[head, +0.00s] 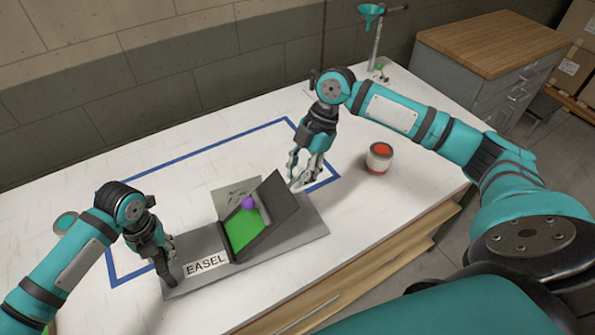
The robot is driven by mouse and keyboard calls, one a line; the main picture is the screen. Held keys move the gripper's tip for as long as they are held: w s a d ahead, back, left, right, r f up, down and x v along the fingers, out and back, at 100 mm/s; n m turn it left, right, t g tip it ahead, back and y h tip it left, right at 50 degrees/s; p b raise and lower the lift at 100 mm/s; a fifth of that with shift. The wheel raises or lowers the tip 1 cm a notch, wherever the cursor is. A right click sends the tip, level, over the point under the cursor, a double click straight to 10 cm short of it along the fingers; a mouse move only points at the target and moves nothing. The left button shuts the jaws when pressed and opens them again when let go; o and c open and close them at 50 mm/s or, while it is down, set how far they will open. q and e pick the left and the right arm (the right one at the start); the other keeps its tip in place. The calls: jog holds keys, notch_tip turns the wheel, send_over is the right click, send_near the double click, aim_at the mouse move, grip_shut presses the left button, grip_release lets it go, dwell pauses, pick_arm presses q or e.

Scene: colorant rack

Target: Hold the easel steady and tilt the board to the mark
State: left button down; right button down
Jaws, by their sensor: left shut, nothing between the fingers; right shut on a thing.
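The easel (316,226) is a flat grey base with a white label reading EASEL, lying on the white table. On it a dark grey board (277,214) stands tilted, beside a bright green panel (240,236). A small purple knob (249,202) shows at the panel's upper end. A grey-green plate with dark scribbles (228,200) stands behind; I cannot read it. My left gripper (169,276) is shut and empty, pointing down at the base's left end. My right gripper (294,183) is shut at the board's upper right edge; its exact grip is hard to see.
A blue outline (215,146) marks the table around the easel. An open can with orange-red contents (379,158) stands right of my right gripper. A round lid-like thing (66,222) lies at left. A teal funnel on a stand (370,14) is at the back.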

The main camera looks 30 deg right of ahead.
pick_arm(q)
jog(key=shift+a, duration=0.25)
pick_arm(e)
jog(key=shift+y, duration=0.9)
jog(key=d+f, duration=0.3)
jog(key=f, duration=0.1)
jog(key=shift+s+d+f, duration=0.1)
jog(key=shift+s+d, duration=0.15)
pick_arm(q)
jog(key=shift+a, duration=0.1)
pick_arm(e)
jog(key=c, duration=1.1)
grip_release()
pick_arm(q)
jog(key=shift+d, duration=0.2)
pick_arm(e)
jog(key=shift+o, duration=0.6)
jog(key=shift+a, duration=0.1)
jog(key=shift+w, duration=0.1)
pick_arm(q)
jog(key=shift+d, duration=0.1)
pick_arm(e)
jog(key=v, duration=1.2)
